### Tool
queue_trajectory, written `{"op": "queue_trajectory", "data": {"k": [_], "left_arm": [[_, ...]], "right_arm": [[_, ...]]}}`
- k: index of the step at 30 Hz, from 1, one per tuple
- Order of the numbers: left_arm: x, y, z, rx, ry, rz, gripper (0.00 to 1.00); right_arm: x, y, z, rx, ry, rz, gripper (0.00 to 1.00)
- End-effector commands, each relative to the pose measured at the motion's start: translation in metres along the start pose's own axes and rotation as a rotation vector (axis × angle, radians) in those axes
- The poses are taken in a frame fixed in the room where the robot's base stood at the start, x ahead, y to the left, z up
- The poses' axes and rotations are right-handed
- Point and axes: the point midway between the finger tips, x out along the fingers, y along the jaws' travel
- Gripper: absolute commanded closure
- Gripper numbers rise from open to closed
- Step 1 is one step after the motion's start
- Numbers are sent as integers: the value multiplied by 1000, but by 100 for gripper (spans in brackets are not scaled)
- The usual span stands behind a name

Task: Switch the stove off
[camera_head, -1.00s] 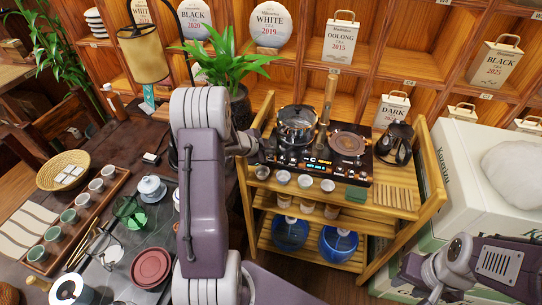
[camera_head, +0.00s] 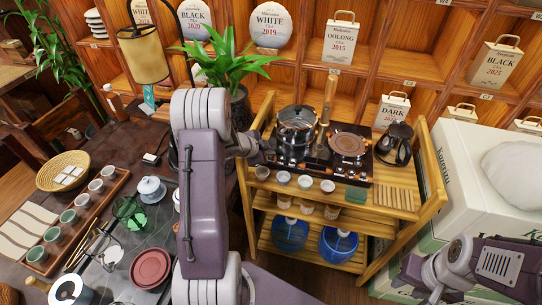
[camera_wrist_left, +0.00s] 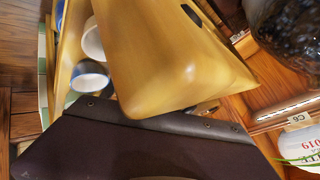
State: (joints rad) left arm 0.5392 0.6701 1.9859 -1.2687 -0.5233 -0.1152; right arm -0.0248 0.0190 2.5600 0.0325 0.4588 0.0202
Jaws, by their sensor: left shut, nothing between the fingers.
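The stove (camera_head: 325,170) is a black double cooktop on the top shelf of a wooden cart. Its front panel looks dark, with no lit display. My left gripper (camera_head: 266,147) is shut and empty at the stove's left end, beside the cart's left post. Whether it touches the stove I cannot tell. My right gripper (camera_head: 428,282) is low at the right, away from the stove; its fingers are unclear.
Small cups (camera_head: 305,181) stand along the shelf in front of the stove. A dark kettle (camera_head: 396,143) stands right of it. The cart's post (camera_wrist_left: 160,65) fills much of the left wrist view. A potted plant (camera_head: 240,105) is behind my left arm. White boxes (camera_head: 480,170) stand at the right.

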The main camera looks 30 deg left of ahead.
Motion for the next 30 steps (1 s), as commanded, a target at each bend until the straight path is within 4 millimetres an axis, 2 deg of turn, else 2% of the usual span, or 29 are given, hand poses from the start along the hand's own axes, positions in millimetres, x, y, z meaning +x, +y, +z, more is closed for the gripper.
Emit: {"op": "queue_trajectory", "data": {"k": [6, 18, 30], "left_arm": [[-9, -7, -7, 1, 0, 0, 100], [-11, -8, -8, 0, 0, 0, 100], [-37, -27, -27, 0, 0, 0, 100]], "right_arm": [[-15, 0, -2, 0, 0, 0, 64], [-17, 0, -2, 0, 0, 0, 64], [-58, -1, -6, 0, 0, 0, 64]]}}
